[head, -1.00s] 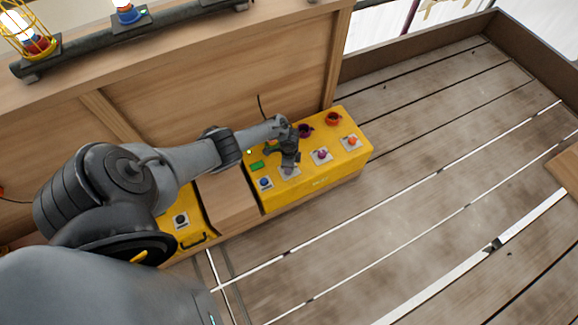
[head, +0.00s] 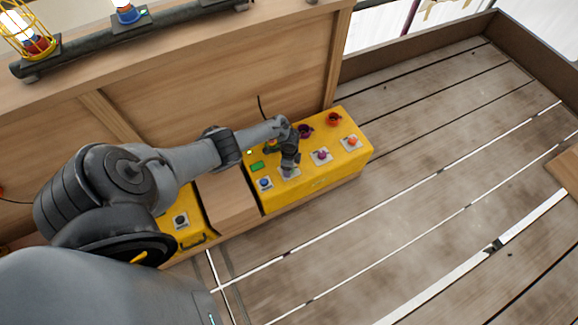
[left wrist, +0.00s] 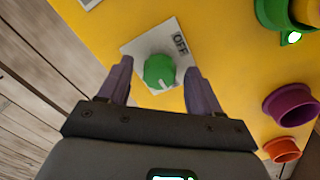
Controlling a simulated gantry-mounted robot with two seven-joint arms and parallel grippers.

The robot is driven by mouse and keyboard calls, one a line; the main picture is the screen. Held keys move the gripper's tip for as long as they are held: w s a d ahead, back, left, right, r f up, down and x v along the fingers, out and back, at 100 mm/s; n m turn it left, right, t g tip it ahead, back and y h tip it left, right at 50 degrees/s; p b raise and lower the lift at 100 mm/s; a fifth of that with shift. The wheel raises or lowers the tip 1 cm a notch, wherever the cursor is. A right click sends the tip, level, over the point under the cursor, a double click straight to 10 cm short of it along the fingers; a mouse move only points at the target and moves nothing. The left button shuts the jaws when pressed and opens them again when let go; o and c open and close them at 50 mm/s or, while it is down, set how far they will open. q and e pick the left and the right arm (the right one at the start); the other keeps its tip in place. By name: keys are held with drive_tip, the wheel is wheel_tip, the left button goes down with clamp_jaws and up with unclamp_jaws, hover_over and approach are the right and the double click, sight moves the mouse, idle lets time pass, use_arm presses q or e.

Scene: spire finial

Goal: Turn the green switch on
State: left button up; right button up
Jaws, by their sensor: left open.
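The green switch (left wrist: 159,71) is a round knob on a white square plate (left wrist: 137,49) in the left wrist view. A label reading OFF (left wrist: 181,44) is on the plate, and the knob's pale pointer mark faces away from it. The plate is on the yellow box (head: 325,180). My left gripper (left wrist: 160,66) is open, with one finger on each side of the knob and a visible gap to both. In the head view my left gripper (head: 289,162) is over the box's front row and hides the green knob. My right gripper is not in view.
Blue (head: 264,183), purple (head: 322,155) and orange (head: 352,141) knobs share the box top. Raised purple (head: 304,131) and red (head: 333,118) round parts stand behind. A wooden panel (head: 220,80) rises behind the box. The floor to the right is open.

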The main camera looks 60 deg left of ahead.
use_arm(q)
drive_tip(key=shift+r+p, duration=0.6)
drive_tip(key=shift+r, duration=0.1)
wheel_tip(320, 180, up, 9)
drive_tip(key=p, duration=0.6)
drive_tip(key=shift+w+a+r+p, duration=0.15)
drive_tip(key=shift+w+r+p, duration=0.05)
drive_tip(key=shift+p, duration=0.15)
drive_tip(key=shift+s, duration=0.1)
